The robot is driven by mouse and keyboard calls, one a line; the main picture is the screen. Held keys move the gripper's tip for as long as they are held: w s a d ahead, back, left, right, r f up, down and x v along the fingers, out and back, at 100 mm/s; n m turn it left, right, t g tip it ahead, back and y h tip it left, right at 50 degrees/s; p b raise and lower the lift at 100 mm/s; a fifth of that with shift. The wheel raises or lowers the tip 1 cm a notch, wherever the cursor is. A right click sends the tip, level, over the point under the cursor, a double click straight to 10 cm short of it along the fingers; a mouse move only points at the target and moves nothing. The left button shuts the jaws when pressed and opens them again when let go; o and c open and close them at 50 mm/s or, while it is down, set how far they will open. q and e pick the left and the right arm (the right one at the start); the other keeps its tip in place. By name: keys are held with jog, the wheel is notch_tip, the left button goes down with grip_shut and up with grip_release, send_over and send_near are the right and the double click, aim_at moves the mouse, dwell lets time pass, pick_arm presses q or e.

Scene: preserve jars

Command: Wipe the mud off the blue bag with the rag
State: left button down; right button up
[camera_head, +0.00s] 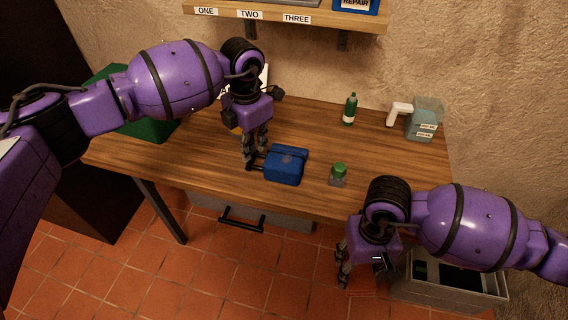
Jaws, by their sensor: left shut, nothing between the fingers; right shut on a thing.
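The blue bag (286,167) lies on the wooden table near its front edge, with a black handle on its left side. A small darker mark shows on its top; I cannot tell if it is mud. My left gripper (249,162) is shut and empty, just left of the bag beside its handle; I cannot tell if it touches. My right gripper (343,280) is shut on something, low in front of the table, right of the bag. A faint reddish patch by it may be the rag, hard to tell against the tiles.
A small green-lidded jar (338,175) stands right of the bag. A green bottle (350,109) and a labelled bluish container (421,124) stand farther back. A grey bin (440,287) is on the floor below my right arm. A labelled shelf (330,20) hangs above the table (200,165).

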pick_arm(q)
jog(key=shift+f, duration=0.9)
pick_arm(e)
jog(key=shift+s+f, duration=0.15)
jog(key=shift+f, duration=0.35)
pick_arm(q)
jog(key=shift+r, duration=0.1)
pick_arm(e)
jog(key=shift+r, duration=0.1)
